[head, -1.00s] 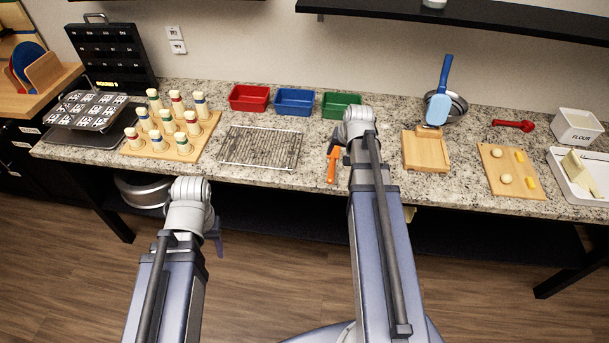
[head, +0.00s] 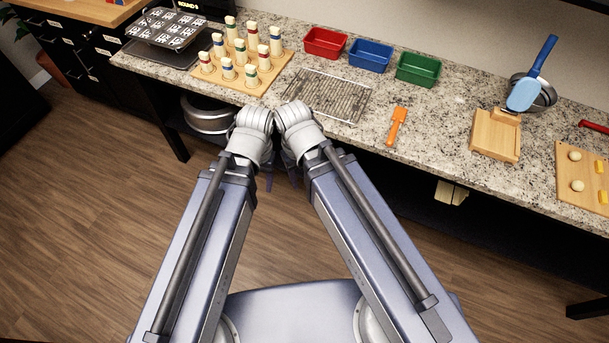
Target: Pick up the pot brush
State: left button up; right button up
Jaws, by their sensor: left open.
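No thing in the head view is clearly a pot brush. An orange-handled tool (head: 397,127) lies on the counter right of the wire rack, but I cannot tell whether it is a brush. A metal stockpot (head: 207,116) stands on the low shelf under the counter, at the left; its inside is mostly hidden. My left gripper (head: 267,181) is partly hidden below its wrist, in front of the counter edge and right of the pot. It is open, and I see nothing in it. My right gripper (head: 293,174) is close beside it, mostly hidden by its own arm.
The granite counter (head: 440,122) overhangs the low shelf. The floor at left is clear.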

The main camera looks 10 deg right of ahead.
aim_at(398, 116)
jog(key=i+j+z, duration=0.1)
jog(key=z, duration=0.35)
jog(key=j+z, duration=0.4)
jog(key=i+j+z, duration=0.1)
jog(key=j, duration=0.5)
jog(key=i+j+z, duration=0.15)
jog(key=j, duration=0.5)
jog(key=j+z, duration=0.1)
jog(key=j, duration=0.5)
